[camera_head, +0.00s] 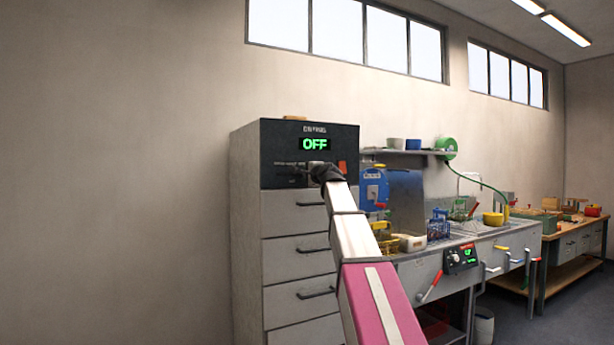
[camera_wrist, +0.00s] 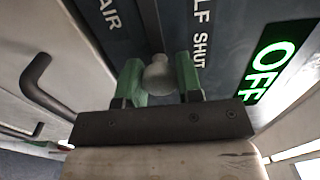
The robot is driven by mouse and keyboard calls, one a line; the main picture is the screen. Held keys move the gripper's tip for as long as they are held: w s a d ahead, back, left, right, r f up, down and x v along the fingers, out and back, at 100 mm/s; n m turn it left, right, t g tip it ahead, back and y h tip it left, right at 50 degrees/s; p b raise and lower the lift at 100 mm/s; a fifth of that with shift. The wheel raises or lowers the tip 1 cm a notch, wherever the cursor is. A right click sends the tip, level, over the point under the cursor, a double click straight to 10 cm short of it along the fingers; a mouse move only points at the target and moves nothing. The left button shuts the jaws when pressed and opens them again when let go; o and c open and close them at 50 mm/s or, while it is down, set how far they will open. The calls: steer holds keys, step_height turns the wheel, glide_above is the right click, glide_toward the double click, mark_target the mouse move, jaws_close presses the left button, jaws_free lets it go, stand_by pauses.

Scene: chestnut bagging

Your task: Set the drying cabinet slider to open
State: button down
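The drying cabinet (camera_head: 245,210) is a tall grey drawer unit with a dark top panel (camera_head: 275,140). In the head view my dark wrist covers the slider and the gripper.
A green "OFF" display (camera_head: 315,144) is lit on the panel. Drawer handles (camera_head: 310,203) stick out below. To the right are a blue box (camera_head: 374,188), a sink bench (camera_head: 490,245) with baskets and levers, and a wooden workbench (camera_head: 575,235). The wall at left is bare.

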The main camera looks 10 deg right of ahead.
steer(key=s+a, duration=0.1)
steer(key=a, duration=0.2)
steer(key=s+a, duration=0.1)
steer(key=a, duration=0.3)
steer(key=s+a, duration=0.1)
steer(key=a, duration=0.2)
steer(key=shift+s+a, duration=0.15)
steer(key=shift+s, duration=0.05)
steer(key=c, duration=0.8)
jaws_free()
steer(key=shift+a, duration=0.15)
steer(key=shift+s, duration=0.1)
glide_toward(278, 174)
steer(key=v, duration=0.4)
